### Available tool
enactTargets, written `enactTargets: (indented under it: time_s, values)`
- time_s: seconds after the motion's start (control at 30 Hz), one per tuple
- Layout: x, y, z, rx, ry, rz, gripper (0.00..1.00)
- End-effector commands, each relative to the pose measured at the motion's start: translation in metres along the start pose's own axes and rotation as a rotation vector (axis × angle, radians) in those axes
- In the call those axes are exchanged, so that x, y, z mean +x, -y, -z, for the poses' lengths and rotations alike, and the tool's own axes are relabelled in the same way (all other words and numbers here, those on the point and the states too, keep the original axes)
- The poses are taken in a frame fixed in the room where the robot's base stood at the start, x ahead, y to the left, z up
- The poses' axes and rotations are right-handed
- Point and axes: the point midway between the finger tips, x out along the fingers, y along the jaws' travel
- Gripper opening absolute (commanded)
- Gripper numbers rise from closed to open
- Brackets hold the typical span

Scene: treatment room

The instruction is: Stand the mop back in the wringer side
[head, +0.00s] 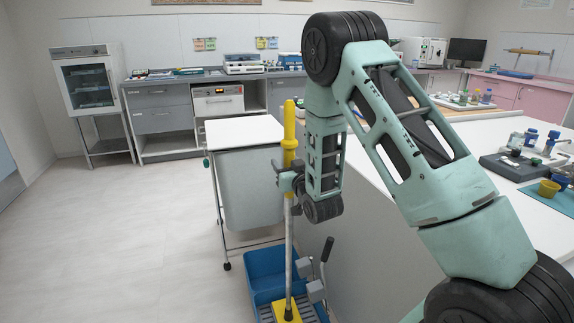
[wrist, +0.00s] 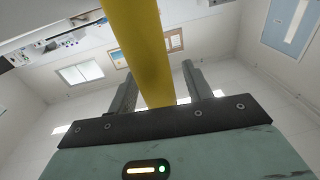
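The mop has a yellow grip (head: 289,135), a grey pole and a yellow foot (head: 287,312). It stands about upright, its foot at the blue bucket's dark slatted wringer (head: 267,313). My gripper (head: 286,180) is at the lower end of the yellow grip. In the wrist view, the yellow grip (wrist: 143,50) passes between the two fingers of my gripper (wrist: 157,85). A gap shows on the right of the grip, so the fingers look open around it. Contact on the left is unclear. The mop's lower end is cut off by the picture edge.
The blue bucket (head: 262,264) has a dark lever (head: 326,250) on its right. A white-topped cart (head: 243,131) with a grey bin stands just behind. A white counter (head: 470,137) with small items is on the right. The floor (head: 120,235) on the left is clear.

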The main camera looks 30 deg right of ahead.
Motion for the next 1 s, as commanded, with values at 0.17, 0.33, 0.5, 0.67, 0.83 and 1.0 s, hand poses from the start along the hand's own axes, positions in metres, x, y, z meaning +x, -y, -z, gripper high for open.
enactTargets:
  time_s: [0.17,0.33,0.5,0.67,0.83,1.0]
  values:
    - [-0.001,0.0,0.004,0.0,0.001,0.0,0.5]
    - [-0.029,0.0,0.001,0.0,0.003,0.0,0.5]
    - [-0.07,0.0,0.0,0.0,0.004,0.0,0.5]
    - [-0.095,0.0,0.008,0.0,0.005,0.0,0.5]
    - [-0.105,0.0,0.007,0.0,0.005,-0.001,0.5]
    - [-0.115,0.0,0.006,0.001,0.003,0.0,0.5]
